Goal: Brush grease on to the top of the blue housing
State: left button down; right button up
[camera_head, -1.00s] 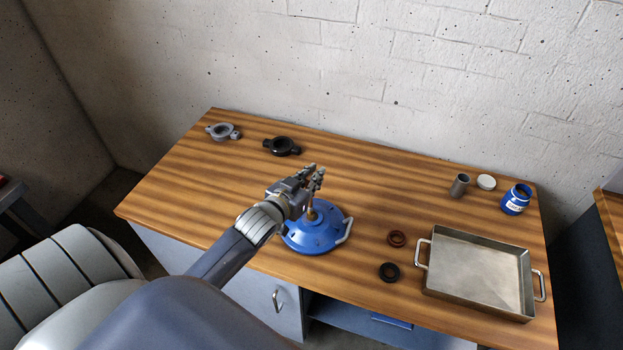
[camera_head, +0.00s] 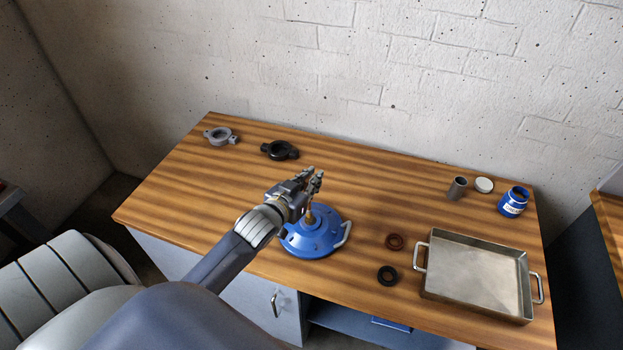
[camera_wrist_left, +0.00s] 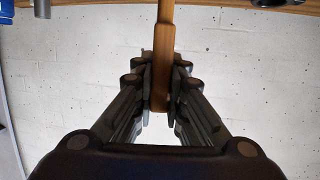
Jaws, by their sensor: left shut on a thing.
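The blue housing (camera_head: 325,241) is a round, dome-like part with a metal handle on its right side. It sits near the front edge of the wooden bench. My left gripper (camera_head: 315,181) is above it, shut on the wooden handle of a brush (camera_wrist_left: 161,65). In the left wrist view the handle stands between the two fingers (camera_wrist_left: 161,92). In the head view the brush's lower end (camera_head: 310,214) is at the top centre of the housing; I cannot tell whether it touches or whether grease is there. An open blue jar (camera_head: 513,203) with a white label stands at the back right.
A white lid (camera_head: 484,185) and a grey metal cup (camera_head: 457,188) stand near the jar. A metal tray (camera_head: 477,274) is at the front right. A brown ring (camera_head: 394,242) and a black ring (camera_head: 387,275) lie between housing and tray. Grey (camera_head: 220,136) and black (camera_head: 280,150) clamp-like parts lie back left.

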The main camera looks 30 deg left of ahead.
pick_arm(q)
jog(key=shift+s+d+p, duration=0.2)
jog(key=shift+s+p, duration=0.2)
jog(key=shift+s, duration=0.3)
jog(key=shift+s+d+p, duration=0.15)
jog(key=shift+s+p, duration=0.2)
jog(key=shift+s, duration=0.45)
jog(key=shift+w+a, duration=0.2)
jog(key=shift+w, duration=0.6)
jog(key=shift+w+a, duration=0.2)
jog(key=shift+w, duration=0.6)
jog(key=shift+s+p, duration=0.15)
jog(key=shift+p, duration=0.15)
